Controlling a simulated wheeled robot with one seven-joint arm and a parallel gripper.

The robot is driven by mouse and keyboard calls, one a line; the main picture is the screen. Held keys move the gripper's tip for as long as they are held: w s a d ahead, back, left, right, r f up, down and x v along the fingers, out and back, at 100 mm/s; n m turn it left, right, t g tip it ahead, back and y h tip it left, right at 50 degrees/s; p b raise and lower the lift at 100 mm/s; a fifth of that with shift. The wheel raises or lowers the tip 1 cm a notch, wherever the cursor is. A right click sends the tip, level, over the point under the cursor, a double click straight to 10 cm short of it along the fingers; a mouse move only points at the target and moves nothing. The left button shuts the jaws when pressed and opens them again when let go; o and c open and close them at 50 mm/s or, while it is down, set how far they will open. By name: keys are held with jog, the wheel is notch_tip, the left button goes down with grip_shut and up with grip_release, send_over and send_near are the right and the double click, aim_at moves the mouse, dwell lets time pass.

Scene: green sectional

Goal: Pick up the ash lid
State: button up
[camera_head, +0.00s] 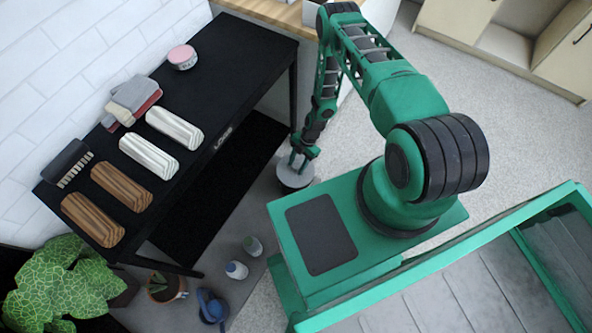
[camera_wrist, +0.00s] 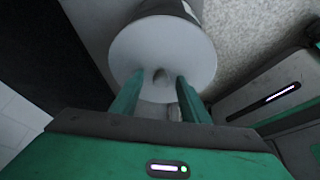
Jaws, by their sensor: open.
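In the head view my gripper (camera_head: 298,158) points down at the lid (camera_head: 294,177), which is partly hidden by the fingers.
A black table (camera_head: 225,65) stands left of the arm, with wooden and white blocks, folded cloths and a pink-topped tin (camera_head: 182,57) on it. Bottles (camera_head: 237,270), a blue watering can (camera_head: 212,306) and plants (camera_head: 60,280) stand on the floor. Speckled floor (camera_head: 500,120) is clear at right.

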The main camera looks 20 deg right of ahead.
grip_shut()
jog(key=shift+r, duration=0.1)
